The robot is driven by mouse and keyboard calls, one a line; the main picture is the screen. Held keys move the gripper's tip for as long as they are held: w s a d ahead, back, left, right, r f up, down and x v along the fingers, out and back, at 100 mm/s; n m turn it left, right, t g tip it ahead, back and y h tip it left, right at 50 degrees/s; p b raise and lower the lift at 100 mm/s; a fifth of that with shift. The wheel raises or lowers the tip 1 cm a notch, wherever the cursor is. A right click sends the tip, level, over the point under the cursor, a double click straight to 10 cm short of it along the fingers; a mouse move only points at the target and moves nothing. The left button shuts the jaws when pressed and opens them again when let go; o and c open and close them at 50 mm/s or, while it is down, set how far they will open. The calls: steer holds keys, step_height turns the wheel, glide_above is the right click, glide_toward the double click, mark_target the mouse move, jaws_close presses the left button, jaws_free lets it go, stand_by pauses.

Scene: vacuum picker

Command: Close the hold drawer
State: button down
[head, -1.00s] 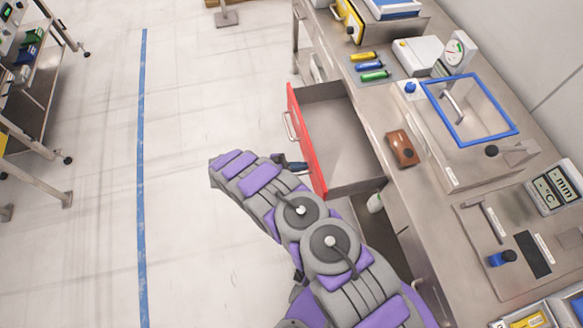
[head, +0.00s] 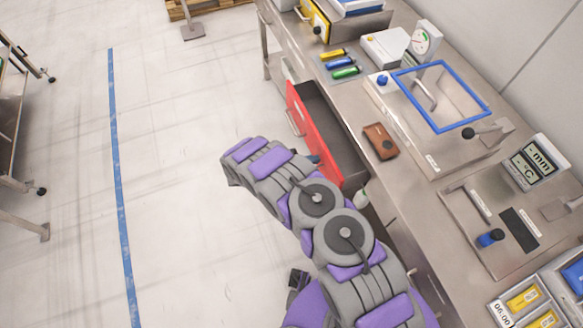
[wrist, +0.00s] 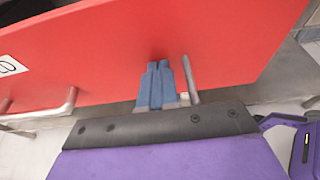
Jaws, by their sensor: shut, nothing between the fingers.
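The hold drawer has a red front (head: 312,135) with a metal handle (head: 294,123). It is partly open, sticking out from the bench, and its grey inside shows. In the wrist view the red front (wrist: 215,45) fills the upper part. My gripper (wrist: 158,68) is shut and empty, its blue-grey fingertips up against the red front or very close to it. A metal bar (wrist: 190,78) stands just right of the fingers. In the head view my arm hides most of the gripper, near the drawer's near end.
The steel bench (head: 410,195) runs along the right. A brown object (head: 381,141) lies near its edge, above the drawer. A blue-framed lid (head: 440,96) is behind it. The floor left of the drawer is clear, with a blue line (head: 118,180).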

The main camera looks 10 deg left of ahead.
steer(key=w+d+b, duration=0.1)
steer(key=w+d, duration=0.1)
steer(key=d, duration=0.1)
steer(key=w+d, duration=0.2)
steer(key=d, duration=0.1)
steer(key=w+d+b, duration=0.1)
steer(key=w+d, duration=0.1)
steer(key=d, duration=0.1)
steer(key=shift+w+d+b, duration=0.25)
steer(key=shift+w+b, duration=0.1)
steer(key=shift+w+d, duration=0.3)
steer(key=shift+r, duration=0.1)
